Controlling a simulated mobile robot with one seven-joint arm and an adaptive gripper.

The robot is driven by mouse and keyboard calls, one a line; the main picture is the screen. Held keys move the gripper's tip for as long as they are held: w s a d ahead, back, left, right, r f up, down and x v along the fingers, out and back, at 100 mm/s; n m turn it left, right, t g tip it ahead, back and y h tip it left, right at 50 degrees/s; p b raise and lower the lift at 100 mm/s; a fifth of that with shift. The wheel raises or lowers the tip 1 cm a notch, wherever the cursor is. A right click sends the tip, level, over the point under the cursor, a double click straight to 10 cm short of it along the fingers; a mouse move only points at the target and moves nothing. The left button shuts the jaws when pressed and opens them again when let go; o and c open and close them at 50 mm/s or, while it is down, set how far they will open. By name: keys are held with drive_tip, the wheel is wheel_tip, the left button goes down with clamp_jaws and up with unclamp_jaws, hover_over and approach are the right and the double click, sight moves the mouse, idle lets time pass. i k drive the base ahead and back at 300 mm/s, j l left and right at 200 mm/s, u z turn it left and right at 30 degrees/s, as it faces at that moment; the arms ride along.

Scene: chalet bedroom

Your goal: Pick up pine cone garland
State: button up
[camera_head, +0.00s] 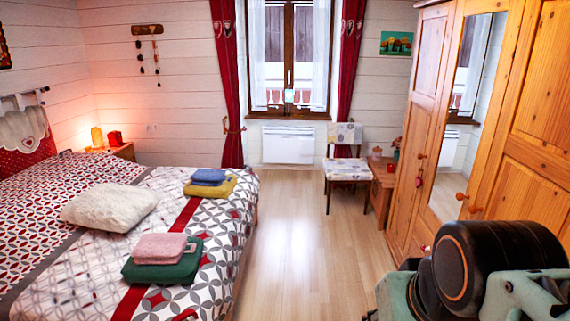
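Two thin dark strands of small beads or cones hang from a wooden wall rack (147,29) on the back left wall. One strand (140,57) is on the left and the other strand (156,58) on the right. They may be the pine cone garland, but they are too small to tell. Another small ornament (420,167) with red in it hangs on the wardrobe front. Part of my arm fills the lower right corner. My gripper is outside the view, so I cannot see whether it is open or shut.
The bed (75,262) fills the left side, with folded towels and a cushion (110,206) on it. The wardrobe (410,135) lines the right. A chair (346,168) and small cabinet (382,187) stand near the window. The wooden floor (308,255) between is clear.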

sight(138, 45)
drive_tip(key=i, duration=4.7)
drive_tip(key=i+l+u, duration=0.2)
drive_tip(key=i, duration=0.95)
drive_tip(key=i+u, duration=0.45)
drive_tip(key=i, duration=0.65)
drive_tip(key=i+l+u, duration=0.1)
drive_tip(key=i+u, duration=0.3)
drive_tip(key=i, duration=0.7)
drive_tip(key=i+u, duration=0.75)
drive_tip(key=i, duration=0.15)
